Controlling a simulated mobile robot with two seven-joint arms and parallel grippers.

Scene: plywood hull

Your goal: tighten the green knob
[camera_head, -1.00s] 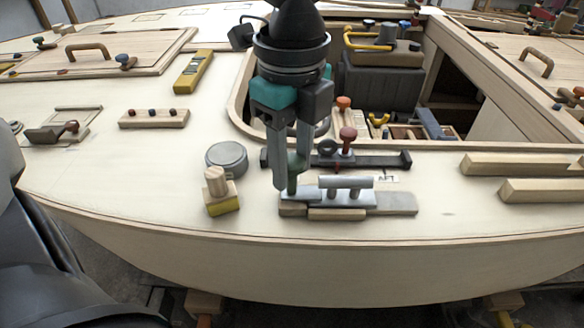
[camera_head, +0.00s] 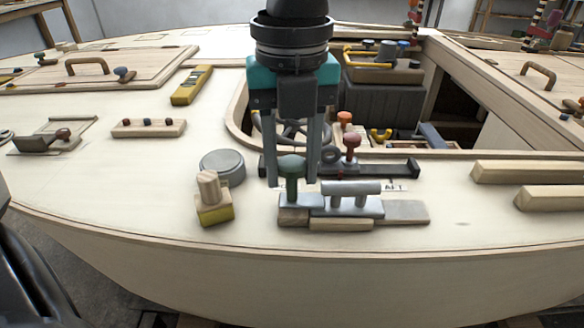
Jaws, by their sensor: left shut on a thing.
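The green knob (camera_head: 291,168) stands upright on a stem at the left end of a grey metal clamp plate (camera_head: 300,200) near the deck's front edge. My left gripper (camera_head: 291,183) points straight down from above. Its two grey fingers are on the left and right of the knob and shut on it. The knob's head shows between the fingers; the exact contact faces are hard to see. A grey bar handle (camera_head: 350,188) on the plate is just right of the knob. My right gripper is not in view.
A wooden block with a peg (camera_head: 212,200) and a round grey lid (camera_head: 222,165) are close on the left. A black bar with a red knob (camera_head: 351,143) lies just behind the plate. An open hatch is behind it. The deck in front is clear.

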